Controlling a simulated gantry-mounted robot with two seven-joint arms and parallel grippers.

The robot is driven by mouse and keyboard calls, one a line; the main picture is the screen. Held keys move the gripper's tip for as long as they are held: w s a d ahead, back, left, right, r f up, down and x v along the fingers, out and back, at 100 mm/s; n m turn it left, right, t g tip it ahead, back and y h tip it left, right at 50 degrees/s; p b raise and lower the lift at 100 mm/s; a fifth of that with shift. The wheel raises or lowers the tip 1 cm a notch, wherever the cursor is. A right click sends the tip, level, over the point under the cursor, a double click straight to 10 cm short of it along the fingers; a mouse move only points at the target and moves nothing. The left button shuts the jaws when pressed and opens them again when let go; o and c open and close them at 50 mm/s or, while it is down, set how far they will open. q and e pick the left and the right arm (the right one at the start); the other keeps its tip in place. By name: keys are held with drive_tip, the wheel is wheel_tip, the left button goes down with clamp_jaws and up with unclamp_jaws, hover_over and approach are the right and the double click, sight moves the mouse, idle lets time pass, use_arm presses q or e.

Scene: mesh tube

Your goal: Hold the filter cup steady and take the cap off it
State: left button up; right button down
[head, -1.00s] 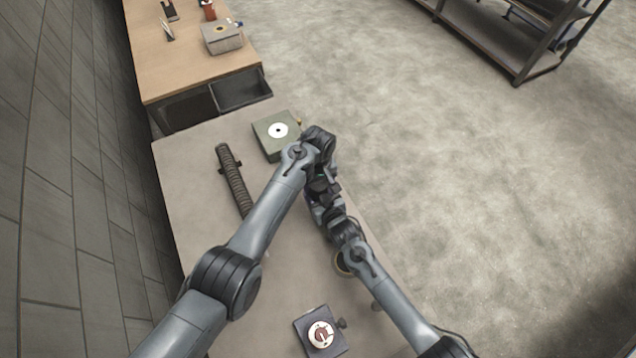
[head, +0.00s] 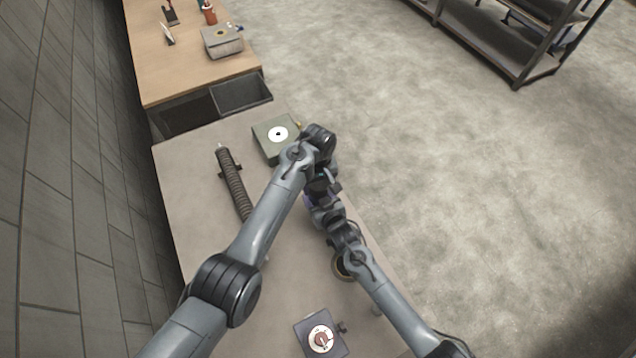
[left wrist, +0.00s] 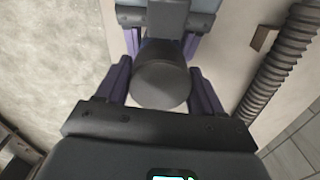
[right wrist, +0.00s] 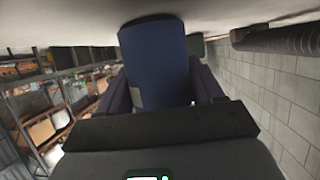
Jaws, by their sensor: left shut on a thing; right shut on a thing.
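In the left wrist view I look down on a dark grey round piece (left wrist: 161,85), apparently the cap, with my left gripper (left wrist: 160,74) shut around it. In the right wrist view the dark blue filter cup (right wrist: 155,60), with a small pale label, stands between the fingers of my right gripper (right wrist: 163,78), which is shut on it. In the head view my left gripper (head: 322,183) and right gripper (head: 328,212) meet near the table's right edge; their wrists hide the cup and cap. I cannot tell whether cap and cup still touch.
A ribbed dark hose (head: 233,185) lies on the grey table (head: 185,165). A green box with a white disc (head: 268,145) is just beyond my grippers. A dark square unit with a round dial (head: 308,325) sits at the near end. Open floor lies right of the table.

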use_arm(q)
drive_tip(key=shift+r, duration=2)
use_arm(e)
drive_tip(key=shift+c, duration=0.4)
unclamp_jaws()
use_arm(q)
drive_tip(key=shift+r, duration=0.1)
use_arm(e)
drive_tip(key=shift+s, duration=0.15)
